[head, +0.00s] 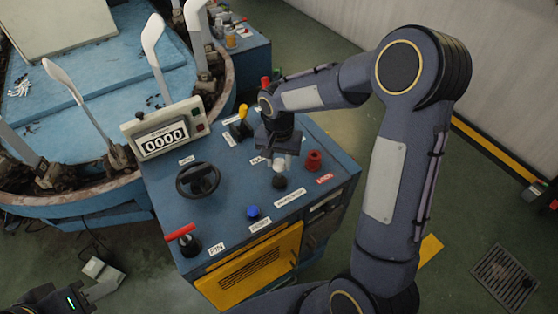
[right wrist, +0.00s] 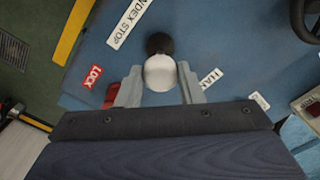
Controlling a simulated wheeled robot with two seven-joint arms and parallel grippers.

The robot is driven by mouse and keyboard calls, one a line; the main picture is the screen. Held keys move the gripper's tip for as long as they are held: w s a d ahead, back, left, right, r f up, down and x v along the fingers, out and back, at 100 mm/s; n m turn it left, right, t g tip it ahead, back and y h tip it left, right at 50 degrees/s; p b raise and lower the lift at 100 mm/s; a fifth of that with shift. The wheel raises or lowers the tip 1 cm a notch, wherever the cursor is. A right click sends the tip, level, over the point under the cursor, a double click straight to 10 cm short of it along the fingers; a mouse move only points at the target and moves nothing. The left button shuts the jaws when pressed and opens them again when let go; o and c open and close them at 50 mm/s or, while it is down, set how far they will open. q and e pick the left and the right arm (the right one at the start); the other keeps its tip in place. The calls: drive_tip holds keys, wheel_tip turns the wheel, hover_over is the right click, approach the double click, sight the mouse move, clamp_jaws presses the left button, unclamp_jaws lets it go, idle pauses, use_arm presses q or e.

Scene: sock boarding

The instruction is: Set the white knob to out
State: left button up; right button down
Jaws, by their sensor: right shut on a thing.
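The white knob (head: 281,163) stands on the blue control panel (head: 225,200), beside a dark round piece (head: 279,182). My right gripper (head: 280,156) reaches down over the panel and is shut on the white knob. In the right wrist view, the pale rounded knob (right wrist: 160,73) sits between the two grey fingers of the right gripper (right wrist: 158,88), with the dark piece (right wrist: 160,43) just beyond it. The knob's setting marks cannot be read. My left gripper (head: 102,277) is low at the left, away from the panel; its opening is unclear.
A red knob (head: 314,160) by the LOCK label stands close right of the right gripper. A black handwheel (head: 198,180), yellow lever (head: 242,115), blue button (head: 253,212), red-handled lever (head: 182,235) and counter display (head: 165,137) surround it.

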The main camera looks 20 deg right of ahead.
sight(279, 162)
drive_tip(key=shift+w+r, duration=0.1)
drive_tip(key=shift+r, duration=0.1)
drive_tip(key=c, duration=1)
unclamp_jaws()
drive_tip(key=shift+o, duration=0.2)
drive_tip(key=shift+r, duration=3.85)
drive_tip(key=shift+s+d+r, duration=0.1)
drive_tip(key=shift+s+r, duration=0.2)
drive_tip(key=shift+s, duration=0.1)
drive_tip(key=s+a+r+n+t+y, duration=0.1)
drive_tip(key=s+n+t+y, duration=0.1)
drive_tip(key=s, duration=0.9)
drive_tip(key=s+r+n+t+y, duration=0.1)
drive_tip(key=s+r+n+t, duration=0.1)
drive_tip(key=s, duration=0.8)
drive_tip(key=shift+s+a+r+n+t+y, duration=0.3)
drive_tip(key=shift+s+a+n+t+y, duration=0.1)
drive_tip(key=shift+n+t, duration=0.45)
